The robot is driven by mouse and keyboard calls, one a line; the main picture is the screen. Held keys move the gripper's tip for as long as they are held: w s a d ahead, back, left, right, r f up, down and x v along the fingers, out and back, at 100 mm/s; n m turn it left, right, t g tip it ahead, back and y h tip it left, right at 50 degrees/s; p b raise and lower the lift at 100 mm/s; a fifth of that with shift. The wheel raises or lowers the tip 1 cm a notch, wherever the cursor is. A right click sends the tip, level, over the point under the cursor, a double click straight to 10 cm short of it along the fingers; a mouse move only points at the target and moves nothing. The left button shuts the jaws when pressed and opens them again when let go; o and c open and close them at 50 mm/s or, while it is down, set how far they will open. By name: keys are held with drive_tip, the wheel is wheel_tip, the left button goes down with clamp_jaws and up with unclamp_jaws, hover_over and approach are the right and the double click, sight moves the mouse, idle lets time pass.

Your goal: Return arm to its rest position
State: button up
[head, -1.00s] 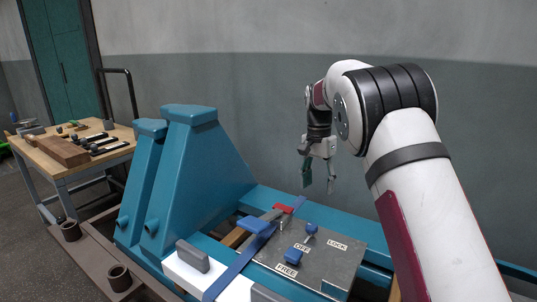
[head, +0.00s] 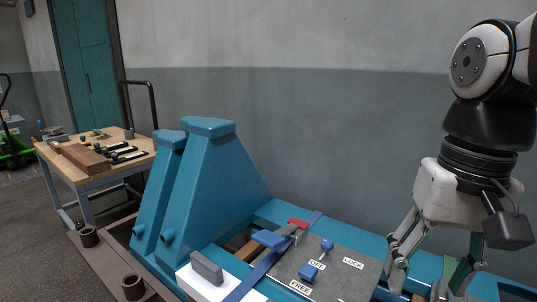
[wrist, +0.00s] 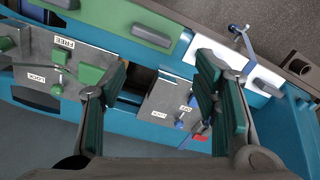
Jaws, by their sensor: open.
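My gripper (head: 425,272) hangs at the right of the head view, fingers pointing down and spread apart, with nothing between them. It is in front of the blue frame, to the right of a grey metal panel (head: 345,275). In the wrist view my gripper (wrist: 160,62) also shows open and empty. Part of a panel with a green handle (wrist: 85,75) lies left of the fingers there, and a second labelled panel (wrist: 165,100) shows between them. My arm comes in from the upper right of the head view; most of it is out of frame.
A blue frame (head: 215,165) with tall slanted uprights stands left of the panel. The panel carries a blue handle (head: 308,272). A blue bar (head: 255,275) crosses a white block. A workbench (head: 75,171) with tools stands at the back left.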

drive_tip(key=s+f+n, duration=0.2)
drive_tip(key=s+f, duration=0.5)
drive_tip(key=s, duration=0.5)
wheel_tip(320, 180, up, 23)
drive_tip(key=t+p, duration=0.4)
drive_tip(key=p, duration=1.6)
drive_tip(key=shift+n+h+p, duration=0.3)
drive_tip(key=shift+p, duration=0.05)
drive_tip(key=shift+a, duration=0.1)
